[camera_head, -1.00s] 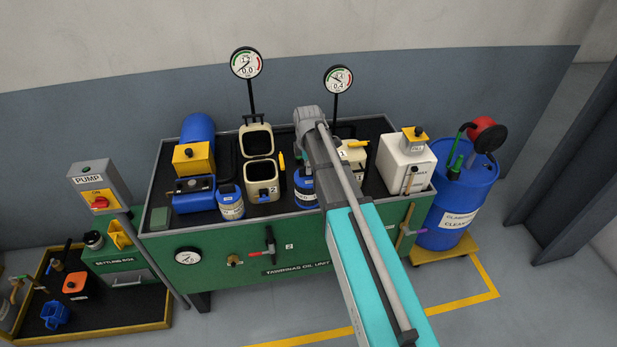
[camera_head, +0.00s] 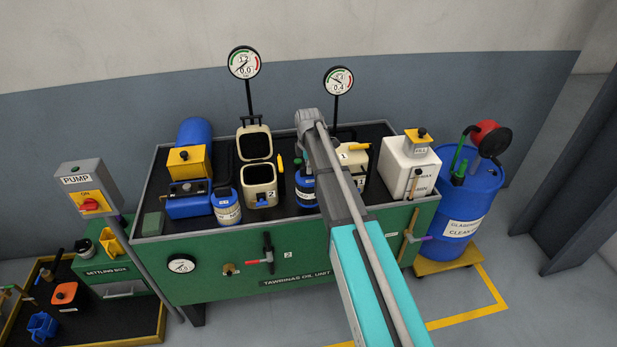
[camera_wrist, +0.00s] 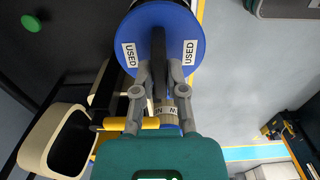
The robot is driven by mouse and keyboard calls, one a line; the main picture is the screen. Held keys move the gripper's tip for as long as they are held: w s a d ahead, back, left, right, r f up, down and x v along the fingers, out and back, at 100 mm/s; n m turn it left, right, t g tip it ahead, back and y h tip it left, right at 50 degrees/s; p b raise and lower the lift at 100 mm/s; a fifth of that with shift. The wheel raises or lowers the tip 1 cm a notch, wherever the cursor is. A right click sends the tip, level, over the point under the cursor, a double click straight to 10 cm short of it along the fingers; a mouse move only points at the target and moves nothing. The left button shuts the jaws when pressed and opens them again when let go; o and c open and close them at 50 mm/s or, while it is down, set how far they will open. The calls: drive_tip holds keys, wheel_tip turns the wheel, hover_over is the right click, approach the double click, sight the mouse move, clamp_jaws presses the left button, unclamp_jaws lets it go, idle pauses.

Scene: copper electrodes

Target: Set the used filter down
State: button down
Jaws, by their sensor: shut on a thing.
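My gripper (camera_wrist: 161,74) is shut in the wrist view at the middle of a round blue piece, the used filter (camera_wrist: 165,58). A blue canister (camera_head: 304,197) stands on the green oil unit (camera_head: 270,270), just left of my arm. Whether the filter touches anything below it, I cannot tell.
An open cream housing (camera_head: 260,192), a second blue canister (camera_head: 227,208) and a white tank (camera_head: 407,165) stand on the unit. A blue drum (camera_head: 470,200) is at right, a pump switch post (camera_head: 90,195) at left. Gauges rise behind.

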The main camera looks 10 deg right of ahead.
drive_tip(key=shift+w+d+f+b, duration=0.15)
drive_tip(key=shift+w+f+b, duration=0.3)
drive_tip(key=shift+f+b, duration=1.55)
drive_tip(key=shift+b, duration=0.05)
drive_tip(key=shift+s+f, duration=0.1)
drive_tip(key=shift+f, duration=0.05)
drive_tip(key=c, duration=0.7)
unclamp_jaws()
wheel_tip(320, 180, up, 12)
drive_tip(key=p, duration=1.2)
drive_tip(key=shift+r, duration=0.2)
